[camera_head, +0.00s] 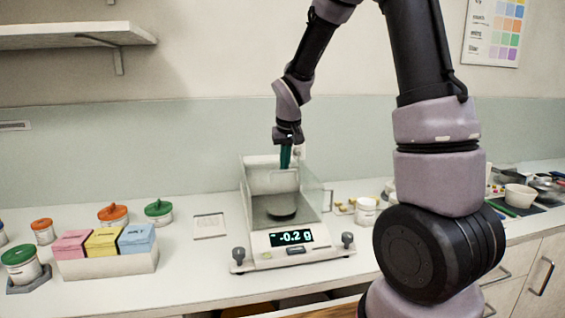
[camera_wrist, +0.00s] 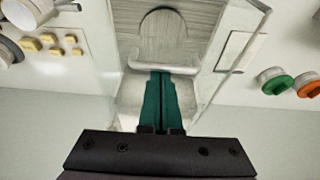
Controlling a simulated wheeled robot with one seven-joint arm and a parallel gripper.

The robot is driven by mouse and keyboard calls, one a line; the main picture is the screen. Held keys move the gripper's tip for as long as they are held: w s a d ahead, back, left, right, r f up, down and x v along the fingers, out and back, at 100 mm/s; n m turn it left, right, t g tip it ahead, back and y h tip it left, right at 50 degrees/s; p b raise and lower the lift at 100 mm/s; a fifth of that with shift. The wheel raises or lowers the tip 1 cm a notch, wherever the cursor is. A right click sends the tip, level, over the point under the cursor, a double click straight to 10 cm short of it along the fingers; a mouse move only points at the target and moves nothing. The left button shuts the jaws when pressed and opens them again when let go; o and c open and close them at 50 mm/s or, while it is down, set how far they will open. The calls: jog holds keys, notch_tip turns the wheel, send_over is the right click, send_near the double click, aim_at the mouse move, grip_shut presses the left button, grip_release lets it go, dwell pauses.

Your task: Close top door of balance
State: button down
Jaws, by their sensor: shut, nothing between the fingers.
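The balance (camera_head: 295,262) stands on the counter with its display reading -0.2 g. Clear side walls enclose its round dark pan (camera_head: 281,206), which also shows in the wrist view (camera_wrist: 163,35). A pale handle bar (camera_wrist: 150,64) crosses the balance above the rear of the chamber. The clear top door is hard to make out, but the chamber looks open above the pan. My gripper (camera_head: 286,165) is shut and empty at the rear of the balance, pointing down. In the wrist view its green fingertips (camera_wrist: 161,76) are right at the bar's rear side; I cannot tell whether they touch.
Left of the balance are a flat pale square plate (camera_head: 209,226), lidded jars (camera_head: 158,211) and a box of coloured packets (camera_head: 106,262). To the right are a white jar (camera_head: 366,211) and small yellowish blocks (camera_wrist: 52,45). A wall shelf (camera_head: 75,36) hangs upper left.

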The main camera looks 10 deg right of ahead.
jog(key=shift+s+f, duration=0.1)
jog(key=shift+s, duration=2.5)
jog(key=shift+w, duration=0.1)
jog(key=w, duration=0.3)
jog(key=shift+w+f, duration=0.3)
jog(key=shift+f, duration=0.05)
jog(key=shift+w+r, duration=0.25)
jog(key=shift+r, duration=0.45)
jog(key=v, duration=0.8)
jog(key=s+d+r+m+t, duration=0.1)
jog(key=s+d+r, duration=0.1)
jog(key=s, duration=0.4)
jog(key=s+d+r+m+t+y, duration=0.1)
jog(key=s+r, duration=0.3)
jog(key=s, duration=0.3)
jog(key=s+d+r+m+t+y, duration=0.1)
jog(key=s+d+r+m, duration=0.1)
jog(key=s+r, duration=0.2)
jog(key=s, duration=0.3)
jog(key=shift+d+t, duration=0.3)
